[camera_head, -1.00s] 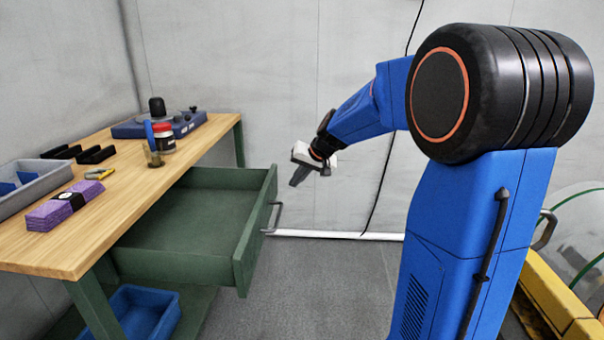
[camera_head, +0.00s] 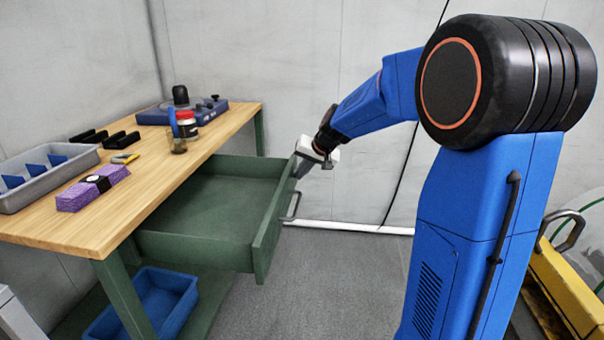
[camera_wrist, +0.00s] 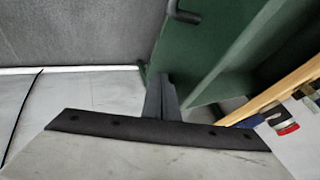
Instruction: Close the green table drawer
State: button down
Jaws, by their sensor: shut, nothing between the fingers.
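The green drawer (camera_head: 205,212) hangs well out of the green-legged table (camera_head: 215,140), with its empty inside showing. Its front panel (camera_head: 268,225) carries a metal handle (camera_head: 292,208) on the outer face. My gripper (camera_head: 299,170) is shut and empty, with its tips at the far end of the front panel, near the top edge. In the wrist view the fingers (camera_wrist: 162,96) lie against or just beside the green panel (camera_wrist: 200,50), and the dark handle (camera_wrist: 185,14) is apart from them. I cannot tell for sure whether they touch.
On the tabletop are a grey bin (camera_head: 45,178), a purple stack (camera_head: 92,188), a red-lidded jar (camera_head: 186,122) and a blue device (camera_head: 195,110). A blue bin (camera_head: 150,300) is below. A yellow cart (camera_head: 560,270) stands at right. Floor beyond the drawer is clear.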

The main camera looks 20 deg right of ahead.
send_over(218, 184)
jog(key=shift+s+d, duration=0.2)
jog(key=shift+d, duration=0.05)
jog(key=shift+w+a, duration=0.1)
jog(key=shift+a, duration=0.05)
jog(key=shift+r, duration=0.15)
jog(key=shift+a, duration=0.1)
jog(key=d+v, duration=0.1)
jog(key=v, duration=1.6)
jog(key=s+d+f+n+g+h, duration=0.1)
jog(key=s+d, duration=0.4)
jog(key=s, duration=0.7)
jog(key=s+d+f+n, duration=0.1)
jog(key=s+d, duration=0.5)
jog(key=s, duration=0.5)
jog(key=s+d+f+n, duration=0.1)
jog(key=s+f, duration=0.3)
jog(key=s, duration=0.4)
jog(key=s+d+f+n+h, duration=0.1)
jog(key=s+d+f, duration=0.2)
jog(key=s, duration=0.6)
jog(key=s+d+f+g, duration=0.1)
jog(key=s+d+f, duration=0.1)
jog(key=s+f, duration=0.5)
jog(key=shift+s+d+n+h, duration=0.3)
jog(key=shift+s+n, duration=0.1)
jog(key=shift+s, duration=0.5)
